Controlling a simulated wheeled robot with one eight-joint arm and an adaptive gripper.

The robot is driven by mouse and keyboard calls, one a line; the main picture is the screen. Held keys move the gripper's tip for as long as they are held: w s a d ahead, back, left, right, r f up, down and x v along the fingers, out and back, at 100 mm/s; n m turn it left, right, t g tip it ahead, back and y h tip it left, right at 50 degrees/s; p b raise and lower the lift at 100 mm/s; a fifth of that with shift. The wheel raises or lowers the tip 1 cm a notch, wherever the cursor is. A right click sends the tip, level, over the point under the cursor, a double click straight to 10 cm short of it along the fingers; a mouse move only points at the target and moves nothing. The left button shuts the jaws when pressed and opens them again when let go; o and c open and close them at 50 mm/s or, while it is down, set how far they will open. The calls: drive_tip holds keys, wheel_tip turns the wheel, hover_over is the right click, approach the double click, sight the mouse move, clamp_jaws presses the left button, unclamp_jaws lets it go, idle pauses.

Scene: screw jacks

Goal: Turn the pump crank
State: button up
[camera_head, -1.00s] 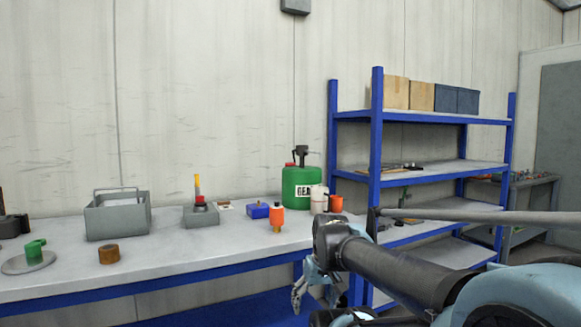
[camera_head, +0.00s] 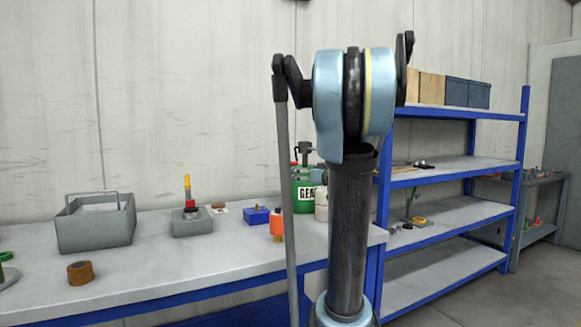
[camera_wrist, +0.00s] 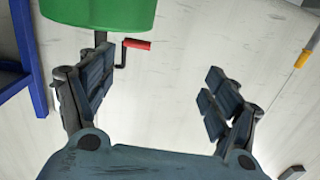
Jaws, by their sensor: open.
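The green can (camera_head: 303,196) marked "GEA…" stands at the back right of the bench, partly hidden behind my arm. A dark pump head (camera_head: 304,150) sits on top of it. In the wrist view, the can (camera_wrist: 98,14) shows at the top edge, apparently upside down. The pump crank is a thin dark arm with a red handle (camera_wrist: 137,44). My gripper (camera_wrist: 158,78) is open and empty. The crank handle appears between the fingers in the picture, nearer the left finger, with no clear contact. In the head view my arm mostly hides the gripper.
On the bench (camera_head: 150,262) stand a grey handled box (camera_head: 95,225), a grey block with a red-and-yellow upright (camera_head: 192,222), a blue box (camera_head: 255,215) and an orange bottle (camera_head: 276,226). A blue shelf unit (camera_head: 450,222) stands right of the can. The bench front is mostly clear.

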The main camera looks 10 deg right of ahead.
sight(293, 163)
drive_tip(key=shift+t+h, duration=0.3)
drive_tip(key=shift+t, duration=0.2)
drive_tip(key=d+x, duration=0.1)
drive_tip(key=x, duration=0.5)
drive_tip(key=d+x, duration=0.1)
drive_tip(key=x, duration=0.5)
drive_tip(key=w+d+r+x, duration=0.1)
drive_tip(key=x, duration=0.6)
drive_tip(key=shift+r, duration=0.1)
drive_tip(key=shift+d, duration=0.1)
drive_tip(key=c, duration=1.5)
drive_tip(key=shift+c, duration=0.3)
